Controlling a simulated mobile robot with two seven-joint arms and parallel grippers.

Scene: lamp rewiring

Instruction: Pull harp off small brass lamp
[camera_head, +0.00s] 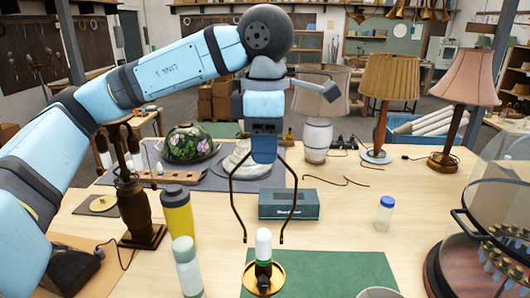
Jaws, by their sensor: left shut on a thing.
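The small brass lamp (263,281) stands at the front middle of the table, with a round brass base and a white bulb (263,244) upright on it. The harp (234,192) is a thin dark wire loop, open at the bottom. My left gripper (264,157) comes down from above and is shut on the top of the harp. It holds the harp upright above the lamp. The harp's two lower ends show on either side of the bulb, higher than the base, and look free of the lamp. My right gripper is not in view.
A grey-blue box (289,205) lies behind the lamp and a green mat (335,273) is beside it. A yellow bottle (178,217) and a white-green bottle (187,268) stand left. A small jar (384,214) stands right. Shaded lamps (386,85) line the back.

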